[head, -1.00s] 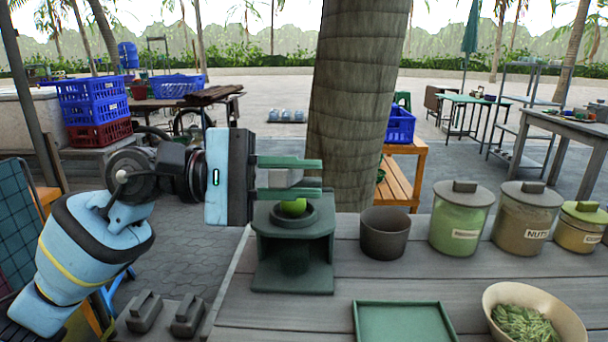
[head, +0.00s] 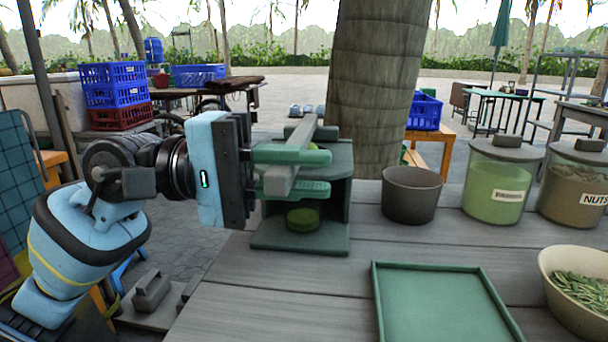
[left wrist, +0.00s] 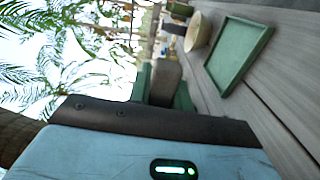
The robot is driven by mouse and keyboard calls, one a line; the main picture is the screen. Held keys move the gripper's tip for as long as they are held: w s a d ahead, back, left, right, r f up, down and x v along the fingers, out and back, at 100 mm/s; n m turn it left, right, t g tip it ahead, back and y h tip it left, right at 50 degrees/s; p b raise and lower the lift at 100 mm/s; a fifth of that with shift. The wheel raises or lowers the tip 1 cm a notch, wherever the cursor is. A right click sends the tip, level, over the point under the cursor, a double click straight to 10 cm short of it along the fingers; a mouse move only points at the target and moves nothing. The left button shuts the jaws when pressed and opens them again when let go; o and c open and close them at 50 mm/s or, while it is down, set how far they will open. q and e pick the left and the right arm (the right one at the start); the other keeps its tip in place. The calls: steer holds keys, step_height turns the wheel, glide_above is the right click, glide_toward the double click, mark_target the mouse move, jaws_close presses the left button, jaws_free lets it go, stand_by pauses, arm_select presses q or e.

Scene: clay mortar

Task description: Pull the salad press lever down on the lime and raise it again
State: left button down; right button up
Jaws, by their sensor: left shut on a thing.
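The salad press (head: 338,205) is a dark green-grey stand on the table, with an open front and a flat base. Its lever (head: 299,143) is a grey bar that slopes down toward me from the back of the press, low over the top. My left gripper (head: 325,172) is shut on the lever's near part, with green fingers above and below it. The left wrist view also shows the lever (left wrist: 165,82) between the fingers. A green round lime piece (head: 303,217) lies on the base inside the press. The cup on top is mostly hidden. My right gripper is not in view.
A dark empty pot (head: 411,195) stands right of the press. Jars, such as one of green contents (head: 497,185), and a bowl of green leaves (head: 575,290) are farther right. A green tray (head: 440,305) lies in front. The table between press and tray is bare.

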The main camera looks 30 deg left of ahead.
arm_select(q)
steer(key=shift+d+f, duration=0.1)
steer(key=shift+f, duration=0.25)
steer(key=c, duration=1.3)
jaws_free()
steer(key=shift+r, duration=0.1)
steer(key=shift+b+v, duration=0.4)
steer(key=shift+v, duration=3.55)
